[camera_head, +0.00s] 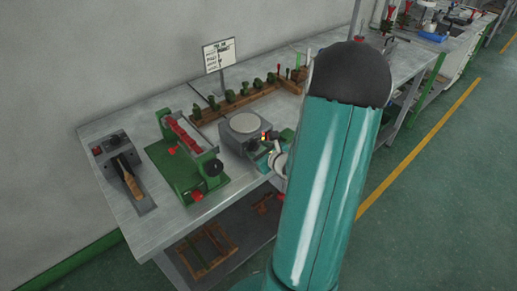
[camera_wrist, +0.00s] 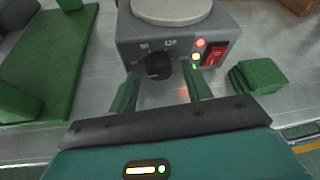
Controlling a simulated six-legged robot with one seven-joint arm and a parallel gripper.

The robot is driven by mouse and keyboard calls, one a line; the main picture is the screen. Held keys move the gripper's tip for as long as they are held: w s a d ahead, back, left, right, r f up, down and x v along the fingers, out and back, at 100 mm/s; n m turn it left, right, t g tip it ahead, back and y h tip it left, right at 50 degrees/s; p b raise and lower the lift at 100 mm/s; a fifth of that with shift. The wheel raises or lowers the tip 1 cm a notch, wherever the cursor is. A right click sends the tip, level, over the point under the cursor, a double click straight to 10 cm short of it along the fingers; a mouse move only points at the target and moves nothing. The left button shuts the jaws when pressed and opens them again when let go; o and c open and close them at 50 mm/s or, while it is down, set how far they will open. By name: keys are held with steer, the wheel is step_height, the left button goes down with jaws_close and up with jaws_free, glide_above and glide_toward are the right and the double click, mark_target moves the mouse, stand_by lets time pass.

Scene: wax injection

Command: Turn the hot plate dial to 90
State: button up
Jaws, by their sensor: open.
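The hot plate (camera_head: 243,126) is a grey box with a round pale top, standing near the table's front edge. In the wrist view its front panel (camera_wrist: 185,42) faces me. The black dial (camera_wrist: 158,66) sits below printed numbers that look like 90 and 120. A small light mark shows low on the dial, but its exact setting is hard to read. My gripper (camera_wrist: 161,78) is open, with one green finger on each side of the dial. The dial lies between the fingertips; I cannot tell whether they touch it. In the head view my arm mostly hides the gripper.
A red switch (camera_wrist: 214,54) and small lit lamps are right of the dial. Green blocks (camera_wrist: 257,76) lie to the right. A green press (camera_head: 185,160) stands left of the hot plate, and a grey device (camera_head: 120,160) farther left. A wooden rack (camera_head: 245,97) is behind.

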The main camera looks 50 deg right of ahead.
steer(key=c, duration=1)
steer(key=shift+o, duration=0.2)
steer(key=m+y, duration=0.1)
steer(key=m, duration=0.1)
steer(key=m+y, duration=0.1)
steer(key=y, duration=0.1)
steer(key=shift+d+m, duration=0.2)
steer(key=shift+m, duration=0.2)
steer(key=m+t+y, duration=0.1)
steer(key=m+y, duration=0.1)
steer(key=m, duration=0.2)
steer(key=shift+d+f, duration=0.1)
steer(key=shift+d, duration=0.05)
steer(key=shift+y, duration=0.4)
steer(key=o, duration=1)
steer(key=shift+c, duration=0.2)
